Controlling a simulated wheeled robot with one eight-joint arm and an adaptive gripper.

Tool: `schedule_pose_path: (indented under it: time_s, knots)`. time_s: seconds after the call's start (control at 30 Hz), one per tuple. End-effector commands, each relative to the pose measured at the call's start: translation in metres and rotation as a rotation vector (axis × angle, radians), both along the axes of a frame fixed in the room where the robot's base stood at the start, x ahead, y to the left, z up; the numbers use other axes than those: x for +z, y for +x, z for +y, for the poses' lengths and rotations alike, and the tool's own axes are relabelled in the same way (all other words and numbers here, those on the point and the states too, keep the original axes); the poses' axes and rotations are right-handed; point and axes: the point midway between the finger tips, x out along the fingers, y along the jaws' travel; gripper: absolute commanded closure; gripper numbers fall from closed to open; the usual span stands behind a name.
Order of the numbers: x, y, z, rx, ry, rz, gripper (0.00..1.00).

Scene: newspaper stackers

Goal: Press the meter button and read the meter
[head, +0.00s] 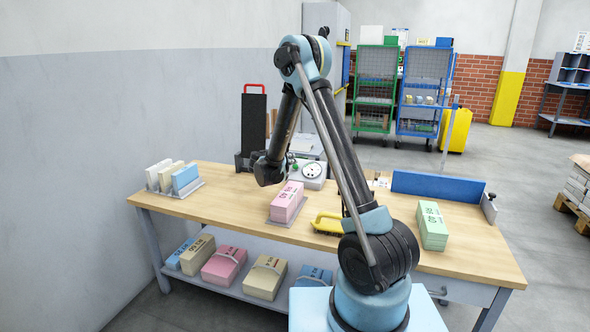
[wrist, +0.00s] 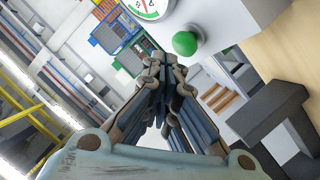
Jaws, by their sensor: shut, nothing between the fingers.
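The meter (head: 312,183) is a white box with a round dial (head: 307,169) near the back of the workbench, just right of my gripper (head: 272,174) in the head view. In the wrist view the dial (wrist: 146,8) is cut off by the top edge, so its reading cannot be told. The round green button (wrist: 185,43) sits on the box's white face. My gripper (wrist: 165,65) is shut and empty. Its fingertips lie just below and left of the button in that view. I cannot tell whether they touch it; a gap shows in the picture.
A pink bundle (head: 287,203) and a yellow-handled tool (head: 327,223) lie on the workbench (head: 225,206) in front of the meter. A black upright stand (head: 254,124) with a red handle is behind my gripper. A green bundle (head: 432,226) stands at the right. Bare wood shows between them.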

Motion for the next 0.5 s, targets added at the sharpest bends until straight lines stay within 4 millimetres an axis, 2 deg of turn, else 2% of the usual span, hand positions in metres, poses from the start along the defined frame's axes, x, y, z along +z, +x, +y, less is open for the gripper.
schedule_pose_path:
  time_s: [0.3,0.5]
  knots:
    - [0.0009,-0.0004,0.0002,0.0,0.0,0.0,1.0]
    - [0.01,-0.0054,0.0019,0.001,0.0,0.0,1.0]
